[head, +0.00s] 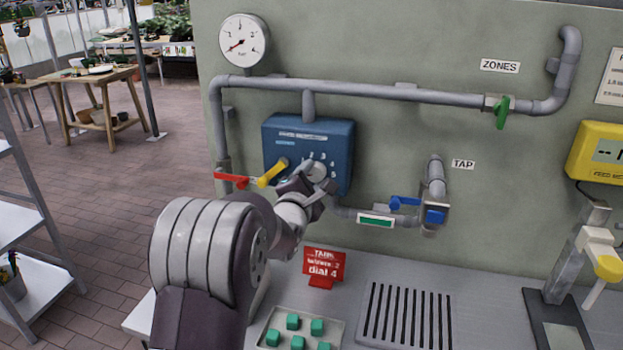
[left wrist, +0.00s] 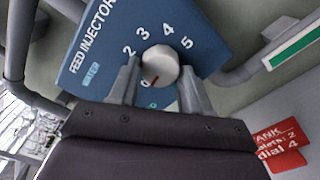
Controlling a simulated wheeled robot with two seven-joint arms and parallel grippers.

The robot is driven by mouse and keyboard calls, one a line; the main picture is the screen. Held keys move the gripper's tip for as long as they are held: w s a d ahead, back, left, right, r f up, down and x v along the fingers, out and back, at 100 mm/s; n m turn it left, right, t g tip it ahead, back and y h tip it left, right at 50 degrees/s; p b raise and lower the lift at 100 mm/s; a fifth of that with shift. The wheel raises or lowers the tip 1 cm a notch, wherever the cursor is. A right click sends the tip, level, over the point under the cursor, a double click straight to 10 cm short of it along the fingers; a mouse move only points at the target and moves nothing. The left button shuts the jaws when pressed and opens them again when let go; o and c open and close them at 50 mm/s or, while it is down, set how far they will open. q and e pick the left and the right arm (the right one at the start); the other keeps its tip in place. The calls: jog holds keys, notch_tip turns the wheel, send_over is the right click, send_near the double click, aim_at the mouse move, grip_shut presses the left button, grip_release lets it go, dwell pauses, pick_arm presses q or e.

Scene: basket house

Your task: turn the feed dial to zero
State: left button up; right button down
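The feed dial is a round silver knob on the blue feed injector box (head: 340,130). In the left wrist view the feed dial (left wrist: 160,64) has a red mark on its lower left edge, pointing toward the partly hidden 0. The digits 2, 3, 4 and 5 show around it. My left gripper (left wrist: 160,75) has one finger on each side of the dial, and both fingertips appear to touch its rim. In the head view my left gripper (head: 319,180) reaches the box's lower front and covers part of it. My right gripper is not in view.
A yellow lever (head: 272,174) and a red lever (head: 231,179) stick out left of my gripper. A blue tap handle (head: 404,202) is to the right. A red sign (head: 324,265) reading "dial 4" and a tray of green cubes (head: 277,318) sit on the bench below.

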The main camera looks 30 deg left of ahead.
pick_arm(q)
jog(key=shift+o, duration=1.4)
jog(key=b+v, duration=0.1)
jog(key=v, duration=1.1)
jog(key=shift+s, duration=0.35)
jog(key=shift+d, duration=0.1)
